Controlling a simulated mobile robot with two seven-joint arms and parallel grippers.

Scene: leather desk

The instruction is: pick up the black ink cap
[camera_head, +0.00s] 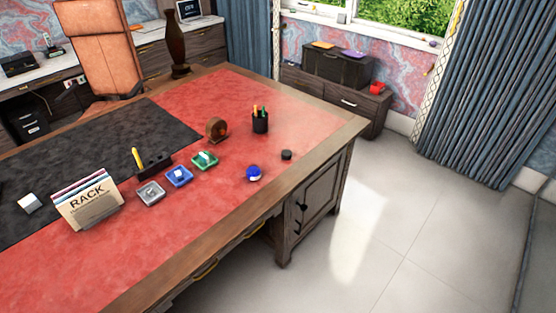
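A small round black cap (286,155) lies on the red leather top of the desk, near its right edge. It looks like the black ink cap. A round blue object (253,173), perhaps an ink bottle, stands a little to its left and nearer the front edge. Nothing touches the black cap. Neither of my grippers is in the head view.
The desk (330,118) has a wooden rim. A black pen cup (260,122) and a round brown object (216,129) stand behind the cap. Small coloured trays (205,161), a pen holder (153,163) and a card rack (88,199) stand left. Open floor (400,235) lies right.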

